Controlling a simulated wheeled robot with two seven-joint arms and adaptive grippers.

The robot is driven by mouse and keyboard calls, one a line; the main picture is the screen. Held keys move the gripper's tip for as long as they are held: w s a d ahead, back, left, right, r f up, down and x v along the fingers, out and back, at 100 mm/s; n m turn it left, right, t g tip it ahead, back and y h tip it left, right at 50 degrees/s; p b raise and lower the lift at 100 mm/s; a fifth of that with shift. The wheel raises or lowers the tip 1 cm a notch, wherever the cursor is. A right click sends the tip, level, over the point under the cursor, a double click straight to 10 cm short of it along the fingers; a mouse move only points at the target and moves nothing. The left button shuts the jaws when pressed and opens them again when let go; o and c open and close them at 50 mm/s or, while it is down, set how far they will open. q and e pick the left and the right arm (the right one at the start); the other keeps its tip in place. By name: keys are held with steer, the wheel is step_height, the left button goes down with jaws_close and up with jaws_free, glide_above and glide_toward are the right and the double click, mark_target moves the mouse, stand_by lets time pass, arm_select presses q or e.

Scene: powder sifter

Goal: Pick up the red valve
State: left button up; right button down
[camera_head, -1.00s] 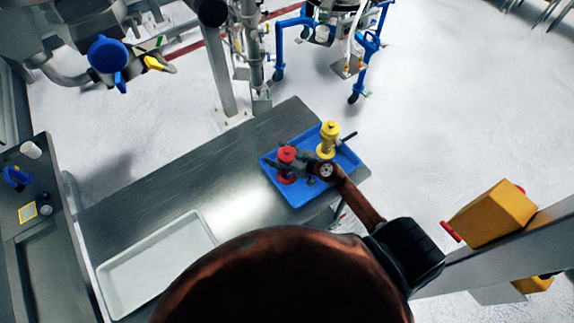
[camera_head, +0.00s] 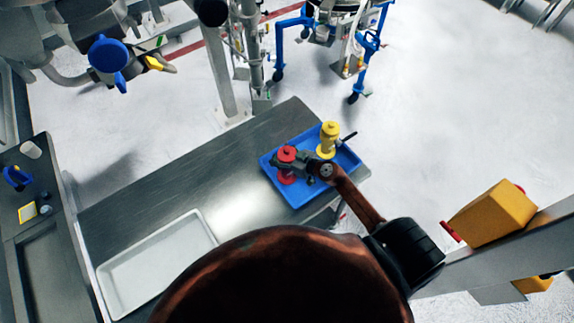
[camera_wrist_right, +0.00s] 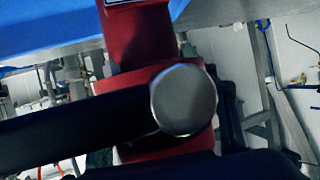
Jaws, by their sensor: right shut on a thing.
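The red valve (camera_head: 287,154) stands upright in the blue tray (camera_head: 301,203) on the steel table. In the right wrist view the red valve (camera_wrist_right: 140,45) fills the middle, with a round metal end (camera_wrist_right: 184,99) on a dark bar in front of it. My right gripper (camera_head: 292,162) reaches in from the right and is shut on the red valve's body. The fingers hide part of the valve. My left gripper is not in view.
A yellow valve (camera_head: 328,140) stands beside the red one in the tray, close to my right gripper. An empty white tray (camera_head: 206,222) lies at the table's left front. The steel table (camera_head: 180,180) is bare between the trays.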

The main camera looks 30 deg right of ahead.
steer(key=shift+w+r, duration=0.1)
steer(key=shift+r, duration=0.15)
